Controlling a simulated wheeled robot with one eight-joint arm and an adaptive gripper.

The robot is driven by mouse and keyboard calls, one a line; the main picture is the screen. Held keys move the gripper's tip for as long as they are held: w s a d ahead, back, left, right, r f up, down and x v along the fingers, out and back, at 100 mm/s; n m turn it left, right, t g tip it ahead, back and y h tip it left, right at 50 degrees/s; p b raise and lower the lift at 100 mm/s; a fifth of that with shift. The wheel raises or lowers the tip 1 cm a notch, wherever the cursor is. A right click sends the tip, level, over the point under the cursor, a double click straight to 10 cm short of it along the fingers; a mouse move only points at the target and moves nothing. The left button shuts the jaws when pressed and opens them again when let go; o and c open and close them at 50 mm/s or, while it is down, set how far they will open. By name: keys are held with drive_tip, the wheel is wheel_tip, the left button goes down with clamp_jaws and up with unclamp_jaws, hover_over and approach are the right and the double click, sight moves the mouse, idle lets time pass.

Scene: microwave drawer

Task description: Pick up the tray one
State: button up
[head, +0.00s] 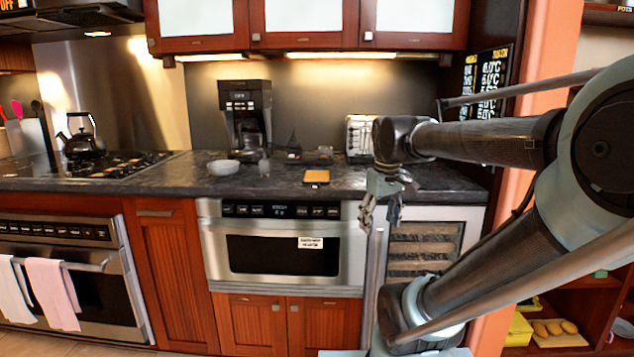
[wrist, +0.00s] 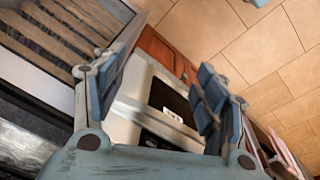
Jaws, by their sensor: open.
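A low dark tray-like object (head: 318,157) lies at the back of the counter, left of the toaster; it is too small to make out well. A small flat orange-brown piece (head: 316,176) lies near the counter's front edge; I cannot tell if it is a tray. My gripper (head: 381,214) is open and empty, pointing down in front of the counter edge, right of both. In the wrist view my gripper's two fingers (wrist: 165,75) are spread apart with nothing between them, and neither object can be made out there.
The dark counter (head: 185,184) also holds a white bowl (head: 223,167), a black coffee maker (head: 246,118) and a toaster (head: 360,136). The microwave drawer (head: 280,250) below is shut. A slatted wine cooler (head: 424,246) stands behind my arm. A kettle (head: 82,138) sits on the stove.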

drive_tip(key=w+a+r+n+g, duration=0.2)
drive_tip(key=w+a+r+n, duration=1)
drive_tip(key=w+a+r, duration=0.85)
hover_over(313, 182)
drive_tip(key=f, duration=1)
drive_tip(key=shift+s+a, duration=0.1)
drive_tip(key=shift+a, duration=0.1)
drive_tip(key=shift+d+f, duration=0.15)
drive_tip(key=shift+f, duration=2.6)
clamp_jaws()
